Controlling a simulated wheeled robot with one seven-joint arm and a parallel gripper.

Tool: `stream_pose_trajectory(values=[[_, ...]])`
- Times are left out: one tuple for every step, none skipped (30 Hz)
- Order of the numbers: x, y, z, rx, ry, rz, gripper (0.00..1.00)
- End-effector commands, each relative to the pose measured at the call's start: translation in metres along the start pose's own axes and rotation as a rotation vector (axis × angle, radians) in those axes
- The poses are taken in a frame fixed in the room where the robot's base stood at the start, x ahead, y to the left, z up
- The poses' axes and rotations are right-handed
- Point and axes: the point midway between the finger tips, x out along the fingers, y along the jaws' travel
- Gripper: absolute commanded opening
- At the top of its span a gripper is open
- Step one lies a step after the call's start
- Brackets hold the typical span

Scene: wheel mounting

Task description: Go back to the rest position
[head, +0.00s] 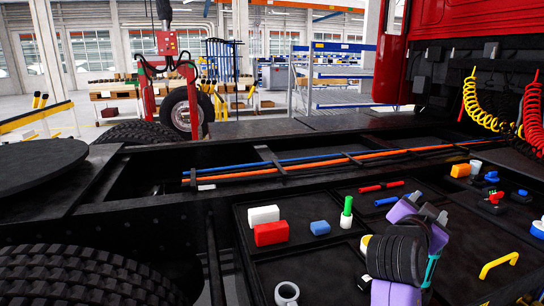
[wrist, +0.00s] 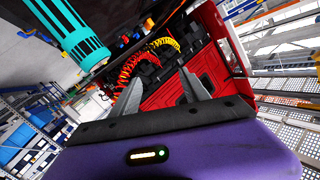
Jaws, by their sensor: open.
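My gripper (head: 434,213) shows in the head view at the right, above the dark tray (head: 330,268). It belongs to my purple and black arm, which is folded up close there. In the wrist view my gripper (wrist: 160,75) has its two grey fingers apart, with nothing between them. The wrist view is tilted and looks past the fingers toward the red cab (wrist: 205,65) and the coiled hoses (wrist: 132,68). Part of the tray is hidden behind my arm.
The tray holds a red block (head: 271,233), a white block (head: 263,214), a blue block (head: 320,228), a green-topped piece (head: 347,212) and a yellow handle (head: 498,264). A wheel (head: 184,113) stands at the red lifting frame (head: 149,92). Blue and orange lines (head: 320,162) run along the chassis.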

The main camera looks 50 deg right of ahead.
Motion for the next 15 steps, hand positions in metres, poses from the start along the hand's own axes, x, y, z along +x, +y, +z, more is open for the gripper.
stream_pose_trajectory(values=[[-0.007,-0.010,0.010,-0.078,0.010,-0.076,0.53],[-0.012,-0.017,0.016,-0.121,0.015,-0.123,0.53],[-0.019,-0.026,0.024,-0.174,0.021,-0.188,0.53],[-0.026,-0.032,0.031,-0.214,0.023,-0.235,0.53],[-0.032,-0.038,0.039,-0.253,0.026,-0.282,0.53],[-0.042,-0.044,0.050,-0.303,0.027,-0.345,0.53],[-0.050,-0.048,0.059,-0.340,0.026,-0.392,0.53],[-0.059,-0.052,0.068,-0.374,0.025,-0.439,0.53],[-0.071,-0.055,0.081,-0.418,0.023,-0.501,0.53],[-0.080,-0.057,0.090,-0.450,0.020,-0.548,0.53],[-0.090,-0.058,0.100,-0.480,0.015,-0.594,0.53],[-0.104,-0.058,0.113,-0.518,0.010,-0.654,0.53],[-0.115,-0.058,0.122,-0.544,0.003,-0.700,0.53],[-0.126,-0.056,0.132,-0.570,-0.004,-0.745,0.53],[-0.141,-0.053,0.145,-0.602,-0.015,-0.803,0.53]])
